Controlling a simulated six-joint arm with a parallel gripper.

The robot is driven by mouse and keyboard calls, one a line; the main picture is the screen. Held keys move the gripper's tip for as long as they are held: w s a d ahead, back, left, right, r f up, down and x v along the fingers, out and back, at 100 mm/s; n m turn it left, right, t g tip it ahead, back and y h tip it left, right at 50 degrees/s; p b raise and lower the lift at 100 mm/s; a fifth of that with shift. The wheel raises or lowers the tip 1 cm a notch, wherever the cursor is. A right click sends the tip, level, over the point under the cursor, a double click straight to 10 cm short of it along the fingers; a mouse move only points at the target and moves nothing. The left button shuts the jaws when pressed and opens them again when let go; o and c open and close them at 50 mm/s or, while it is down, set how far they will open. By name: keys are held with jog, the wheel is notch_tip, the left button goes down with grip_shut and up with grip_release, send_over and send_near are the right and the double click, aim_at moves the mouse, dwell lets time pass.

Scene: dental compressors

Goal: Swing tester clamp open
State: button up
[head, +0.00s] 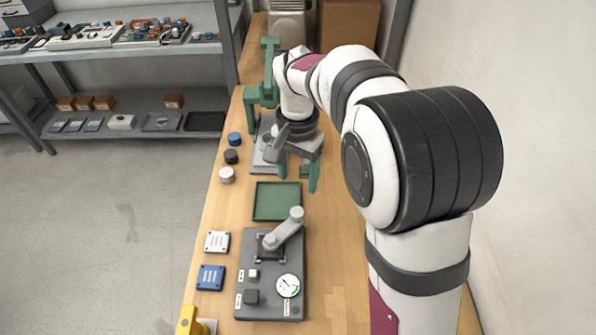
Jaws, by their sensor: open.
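The tester is a dark grey panel (257,310) on the near part of the bench, with a round white gauge (288,286) and small blocks and labels on it. Its clamp, a light grey arm (284,232) with rounded ends, lies slantwise over a dark square seat (271,254). The clamp's far end reaches up and right to the panel's far edge. I cannot tell how high the clamp stands above the seat. My gripper (298,173) has green fingers spread apart with nothing seen between them. It is beyond the clamp, above the bench past the green tray, not touching the clamp.
An empty green tray (277,187) lies between my gripper and the tester. Blue (234,138), black (231,156) and white (227,174) caps line the left edge. A white plate (217,241), a blue plate (210,277) and a yellow object (187,321) sit left. A green frame (250,105) stands behind.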

aim_at(297, 210)
notch_tip(297, 210, down, 11)
jog(key=shift+f, duration=0.15)
grip_shut()
dwell(1.4)
